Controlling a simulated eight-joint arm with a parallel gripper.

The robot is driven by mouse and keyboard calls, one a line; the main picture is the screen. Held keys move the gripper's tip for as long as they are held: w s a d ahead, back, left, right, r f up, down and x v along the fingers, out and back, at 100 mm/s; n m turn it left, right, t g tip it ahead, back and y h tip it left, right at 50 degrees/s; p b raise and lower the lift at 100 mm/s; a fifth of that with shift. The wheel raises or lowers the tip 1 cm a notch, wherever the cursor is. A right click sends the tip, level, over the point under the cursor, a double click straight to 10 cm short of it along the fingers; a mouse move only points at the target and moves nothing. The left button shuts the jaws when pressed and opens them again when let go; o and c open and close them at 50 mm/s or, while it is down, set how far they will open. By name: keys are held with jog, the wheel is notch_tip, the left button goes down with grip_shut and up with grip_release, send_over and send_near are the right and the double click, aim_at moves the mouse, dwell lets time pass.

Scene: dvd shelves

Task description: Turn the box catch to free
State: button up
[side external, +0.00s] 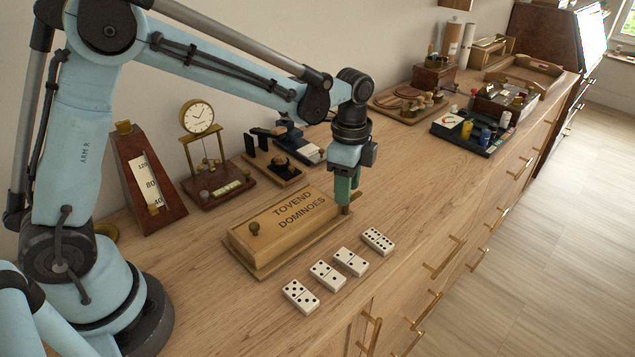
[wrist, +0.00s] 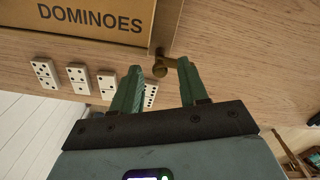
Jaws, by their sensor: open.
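The wooden domino box (side external: 288,228) lies shut on the cabinet top, with "TOVEND DOMINOES" on its lid; part of it shows in the wrist view (wrist: 90,20). A small brass catch (wrist: 160,67) sticks out at the box's end. In the side view the catch (side external: 352,199) is partly hidden by my gripper. My gripper (side external: 345,208) is down at that end of the box. In the wrist view its two green fingers (wrist: 158,68) are apart, one on each side of the catch's knob. I cannot tell whether either finger touches it.
Several white dominoes (side external: 340,265) lie in a row in front of the box. A brass clock (side external: 198,120) and a metronome (side external: 146,180) stand behind. A dark tray of bottles (side external: 470,135) stands at the far right. The wood right of the gripper is clear.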

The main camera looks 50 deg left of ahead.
notch_tip(320, 180, up, 12)
dwell(0.6)
jog(key=s+a+f+n+t, duration=0.2)
jog(key=s+a+n+t, duration=0.1)
jog(key=s+n, duration=0.3)
jog(key=s+a+f+n+t, duration=0.2)
jog(key=s+a+n+t, duration=0.1)
jog(key=s+n, duration=0.4)
jog(key=shift+s+a+n+t, duration=0.35)
jog(key=shift+s+t, duration=0.25)
jog(key=shift+s, duration=0.15)
jog(key=shift+o, duration=0.3)
